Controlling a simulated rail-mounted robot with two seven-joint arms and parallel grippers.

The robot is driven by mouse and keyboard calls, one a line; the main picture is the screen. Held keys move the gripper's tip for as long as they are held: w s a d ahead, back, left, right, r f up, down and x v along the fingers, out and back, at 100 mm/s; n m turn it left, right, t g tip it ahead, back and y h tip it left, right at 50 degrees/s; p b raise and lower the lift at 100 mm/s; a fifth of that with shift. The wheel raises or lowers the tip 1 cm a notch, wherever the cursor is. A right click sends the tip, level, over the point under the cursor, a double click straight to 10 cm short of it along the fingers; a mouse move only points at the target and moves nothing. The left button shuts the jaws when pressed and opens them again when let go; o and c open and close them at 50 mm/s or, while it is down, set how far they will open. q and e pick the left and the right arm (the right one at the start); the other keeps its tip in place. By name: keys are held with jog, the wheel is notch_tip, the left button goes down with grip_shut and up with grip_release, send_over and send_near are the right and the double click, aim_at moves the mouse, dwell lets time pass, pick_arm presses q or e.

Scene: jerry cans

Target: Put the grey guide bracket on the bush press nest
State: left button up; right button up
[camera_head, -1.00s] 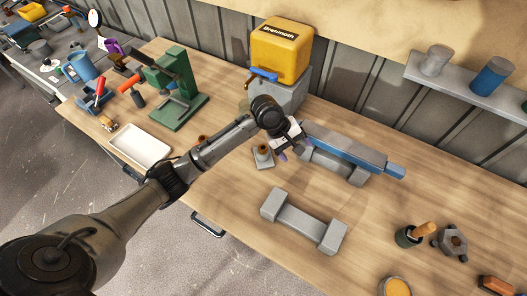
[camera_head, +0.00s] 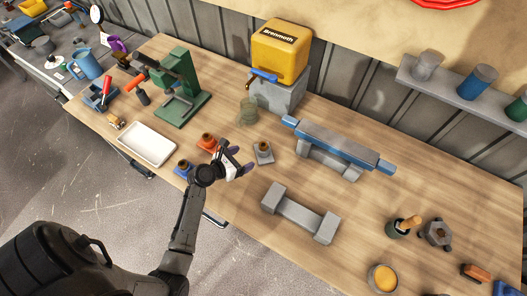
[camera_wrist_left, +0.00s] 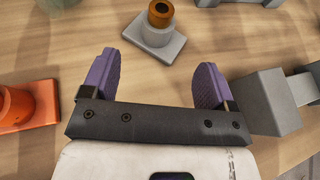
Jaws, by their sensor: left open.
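The grey guide bracket (camera_head: 263,155), a flat grey base with a bronze bush on top, sits on the bench. It also shows in the left wrist view (camera_wrist_left: 155,30), just beyond the fingertips. My left gripper (camera_head: 243,159) is open and empty, left of the bracket and apart from it; its purple fingers (camera_wrist_left: 160,72) point towards it. The green bush press (camera_head: 184,80) stands farther back left. Its nest (camera_head: 177,108) appears to be the grey part at the press base, with nothing clearly visible on it. My right gripper is out of view.
An orange bracket (camera_head: 207,143) and a blue bracket (camera_head: 183,168) sit left of my gripper. A white tray (camera_head: 147,145) lies farther left. A greenish glass (camera_head: 248,112) stands behind.

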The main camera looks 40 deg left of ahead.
aim_at(260, 150)
pick_arm(q)
jog(key=x, duration=0.5)
jog(key=shift+b, duration=0.3)
jog(key=shift+b+x, duration=0.55)
jog(key=shift+x, duration=2.15)
jog(key=shift+a+f, duration=0.15)
jog(key=shift+f, duration=0.05)
jog(key=c, duration=1.3)
jog(key=shift+r, duration=0.15)
